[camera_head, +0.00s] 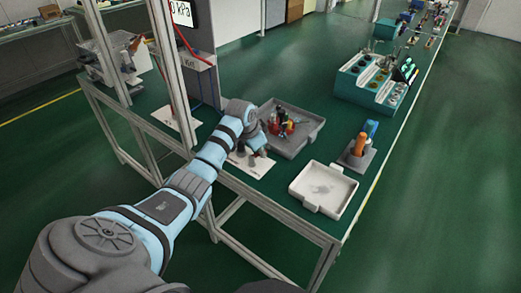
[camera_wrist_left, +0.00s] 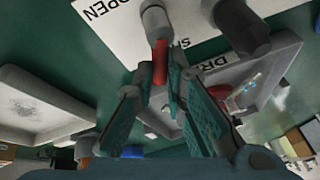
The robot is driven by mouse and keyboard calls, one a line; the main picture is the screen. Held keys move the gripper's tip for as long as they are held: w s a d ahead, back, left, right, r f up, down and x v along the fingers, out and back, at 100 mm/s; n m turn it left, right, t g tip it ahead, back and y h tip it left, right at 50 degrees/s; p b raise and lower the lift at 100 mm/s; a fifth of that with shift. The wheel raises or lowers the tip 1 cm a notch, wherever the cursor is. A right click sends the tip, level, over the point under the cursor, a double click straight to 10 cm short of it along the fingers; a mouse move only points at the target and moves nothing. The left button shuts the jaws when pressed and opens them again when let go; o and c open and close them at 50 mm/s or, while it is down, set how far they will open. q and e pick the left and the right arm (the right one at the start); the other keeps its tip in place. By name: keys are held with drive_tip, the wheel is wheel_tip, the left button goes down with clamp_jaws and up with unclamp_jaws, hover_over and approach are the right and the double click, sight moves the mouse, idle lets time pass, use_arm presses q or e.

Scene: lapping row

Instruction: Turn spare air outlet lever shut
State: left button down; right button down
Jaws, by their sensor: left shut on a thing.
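The spare air outlet lever looks like a short red bar (camera_wrist_left: 160,62) on a grey fitting (camera_wrist_left: 157,22) in the left wrist view. My left gripper (camera_wrist_left: 162,84) is shut on it, with a teal finger on either side of the red bar. A white plate (camera_wrist_left: 110,25) behind the fitting reads OPEN, with other lettering partly covered. In the head view, my left gripper (camera_head: 257,149) is over the white plate (camera_head: 256,168) on the bench, and the lever is mostly hidden there. My right gripper does not show.
A grey tray (camera_head: 312,124) with several small items stands just beyond my left gripper. A white tray (camera_head: 323,207) and a dark block (camera_head: 358,160) with orange and blue handles are to the right. A metal post (camera_head: 167,75) rises left of the arm.

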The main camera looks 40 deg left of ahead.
use_arm(q)
drive_tip(key=n+p, duration=0.1)
drive_tip(key=p, duration=0.1)
drive_tip(key=n+y+p, duration=0.1)
drive_tip(key=p, duration=0.1)
drive_tip(key=n+p, duration=0.1)
drive_tip(key=p, duration=0.1)
drive_tip(key=shift+w+a+r+n, duration=0.15)
drive_tip(key=shift+a+r+n, duration=0.15)
drive_tip(key=shift+a, duration=0.1)
drive_tip(key=shift+a+f+n+g+y, duration=0.1)
drive_tip(key=shift+f+n+g+y, duration=0.1)
drive_tip(key=shift+n+g+y, duration=0.1)
drive_tip(key=shift+f, duration=0.1)
drive_tip(key=c, duration=1.6)
unclamp_jaws()
drive_tip(key=shift+c, duration=0.2)
drive_tip(key=v, duration=1.2)
drive_tip(key=shift+f, duration=0.1)
